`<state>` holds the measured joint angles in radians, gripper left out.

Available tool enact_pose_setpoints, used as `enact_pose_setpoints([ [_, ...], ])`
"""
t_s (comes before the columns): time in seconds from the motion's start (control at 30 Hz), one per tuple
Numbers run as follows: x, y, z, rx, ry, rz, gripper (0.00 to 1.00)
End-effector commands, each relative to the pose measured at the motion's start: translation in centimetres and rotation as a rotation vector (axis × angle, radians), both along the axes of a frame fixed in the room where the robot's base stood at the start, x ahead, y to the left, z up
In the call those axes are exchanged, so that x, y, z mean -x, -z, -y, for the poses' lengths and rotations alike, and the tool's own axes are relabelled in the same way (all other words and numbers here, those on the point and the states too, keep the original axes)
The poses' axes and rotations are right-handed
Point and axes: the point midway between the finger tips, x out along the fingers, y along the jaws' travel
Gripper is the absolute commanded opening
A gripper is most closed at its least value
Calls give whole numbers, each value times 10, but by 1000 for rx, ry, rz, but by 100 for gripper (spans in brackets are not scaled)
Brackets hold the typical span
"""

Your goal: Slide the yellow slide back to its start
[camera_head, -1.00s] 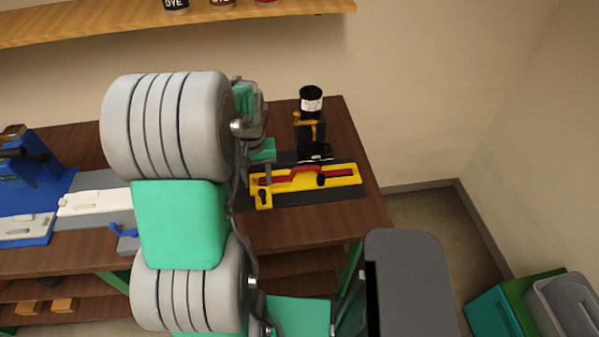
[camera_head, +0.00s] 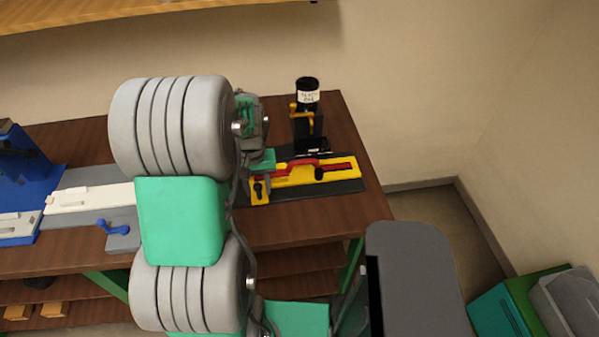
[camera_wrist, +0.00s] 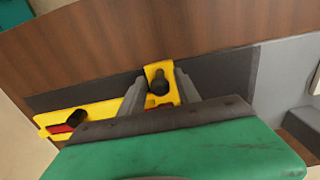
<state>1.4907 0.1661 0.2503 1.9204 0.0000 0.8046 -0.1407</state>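The yellow slide (camera_head: 259,192) carries a black upright knob and sits at the left end of a long yellow body (camera_head: 345,170) with a red lever strip (camera_head: 305,168). Both lie on a dark mat near the bench's right side. In the wrist view the yellow slide (camera_wrist: 152,68) and its black knob (camera_wrist: 159,82) show between my fingers. My gripper (camera_wrist: 160,88) is open, one finger on each side of the knob, with small gaps visible. In the head view my gripper (camera_head: 262,178) is down at the slide, partly hidden by my arm.
A black stand with an orange lever and a labelled black cup (camera_head: 308,97) stands just behind the yellow body. A grey rail with a white block (camera_head: 90,198) and a blue fixture (camera_head: 30,175) are to the left. Bare wooden bench (camera_head: 300,222) lies in front.

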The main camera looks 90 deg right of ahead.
Motion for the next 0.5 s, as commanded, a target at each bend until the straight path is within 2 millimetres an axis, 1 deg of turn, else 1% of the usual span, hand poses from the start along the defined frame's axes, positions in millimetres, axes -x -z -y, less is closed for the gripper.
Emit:
enact_pose_setpoints([
  [0.03, 0, 0, 0, 0, 0, 0, 34],
  [0.07, 0, 0, 0, 0, 0, 0, 31],
  [0.4, -1, 0, 0, 0, 0, 0, 4],
  [0.5, -6, 0, -1, 0, -2, 0, 4],
])
